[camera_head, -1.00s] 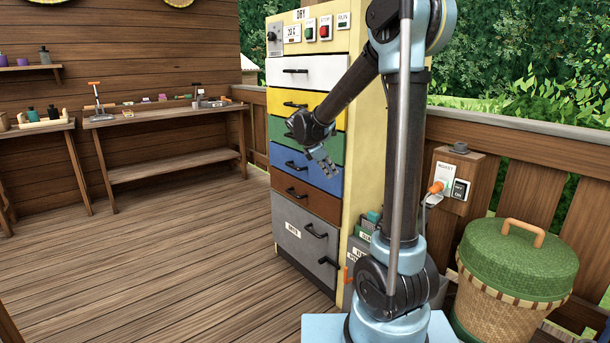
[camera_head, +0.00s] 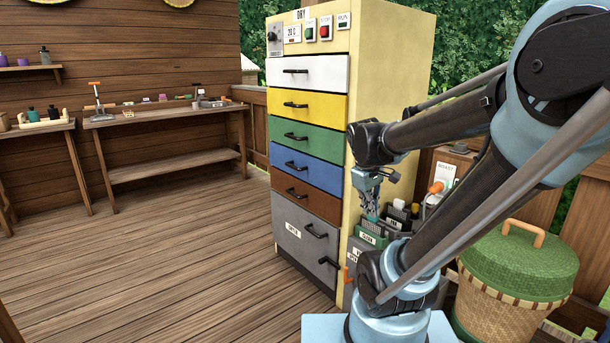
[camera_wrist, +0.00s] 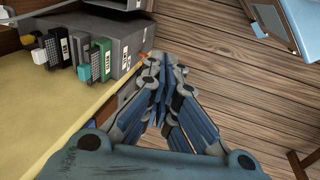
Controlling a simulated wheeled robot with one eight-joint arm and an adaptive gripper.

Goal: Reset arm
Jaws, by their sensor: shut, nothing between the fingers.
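My gripper (camera_head: 371,215) is at the right side of the drying cabinet in the head view, pointing down. Its fingers are shut and hold nothing. It appears above or in front of a grey holder (camera_head: 357,243) with several labelled slots; I cannot tell the gap between them. My arm is folded back on the right of the view. In the wrist view the shut fingers (camera_wrist: 163,72) point away from the camera, with the grey holder (camera_wrist: 115,25) ahead and to the left.
The drying cabinet (camera_head: 395,60) has coloured drawers, all closed. A lidded green basket (camera_head: 515,265) stands right of my base. A roast switch box (camera_head: 447,172) is partly hidden behind my arm. Workbenches (camera_head: 160,116) line the far wall. The plank floor (camera_head: 150,270) is clear.

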